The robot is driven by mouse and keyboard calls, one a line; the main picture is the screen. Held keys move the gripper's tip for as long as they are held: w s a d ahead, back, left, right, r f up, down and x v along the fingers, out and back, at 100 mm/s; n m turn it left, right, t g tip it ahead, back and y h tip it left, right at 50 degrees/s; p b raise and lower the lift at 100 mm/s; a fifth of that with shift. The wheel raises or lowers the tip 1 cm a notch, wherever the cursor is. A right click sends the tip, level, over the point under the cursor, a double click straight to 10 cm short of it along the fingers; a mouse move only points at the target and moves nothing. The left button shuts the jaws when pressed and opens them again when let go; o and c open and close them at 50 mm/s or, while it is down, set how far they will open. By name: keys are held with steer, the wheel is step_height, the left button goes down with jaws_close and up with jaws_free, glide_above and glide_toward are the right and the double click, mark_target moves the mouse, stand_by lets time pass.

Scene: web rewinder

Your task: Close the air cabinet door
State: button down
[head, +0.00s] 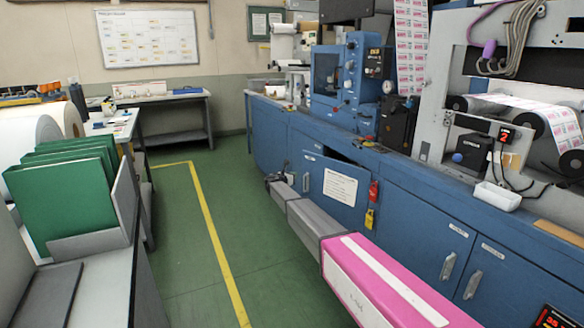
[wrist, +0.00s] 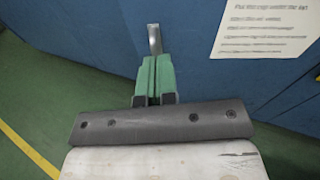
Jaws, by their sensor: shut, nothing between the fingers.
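The air cabinet door (head: 326,208) is a blue panel with a white notice, low in the blue machine's front. It stands slightly ajar, with a dark gap along its top edge. Its silver handle (head: 306,182) is on the left side. My gripper (head: 279,174) is in front of and left of the door, at the end of my arm. In the wrist view my gripper's green fingers (wrist: 154,72) are together and empty. The silver handle (wrist: 154,39) shows just beyond the fingertips; I cannot tell whether they touch. The notice (wrist: 265,27) is to its right.
Red and yellow tags (head: 371,200) hang right of the door. Other blue cabinet doors (head: 430,235) to the right are closed. A bench with green folders (head: 65,190) stands at left. The green floor with a yellow line (head: 205,220) is clear between.

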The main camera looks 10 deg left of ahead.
steer(key=r+m+h, duration=0.1)
steer(key=r, duration=0.1)
glide_toward(311, 164)
steer(key=x, duration=0.7)
steer(key=shift+w+d+f, duration=0.1)
steer(key=shift+w+f, duration=0.1)
steer(key=shift+f, duration=0.05)
steer(key=shift+w+d+h, duration=0.1)
steer(key=shift+w+h, duration=0.05)
steer(key=shift+h, duration=0.15)
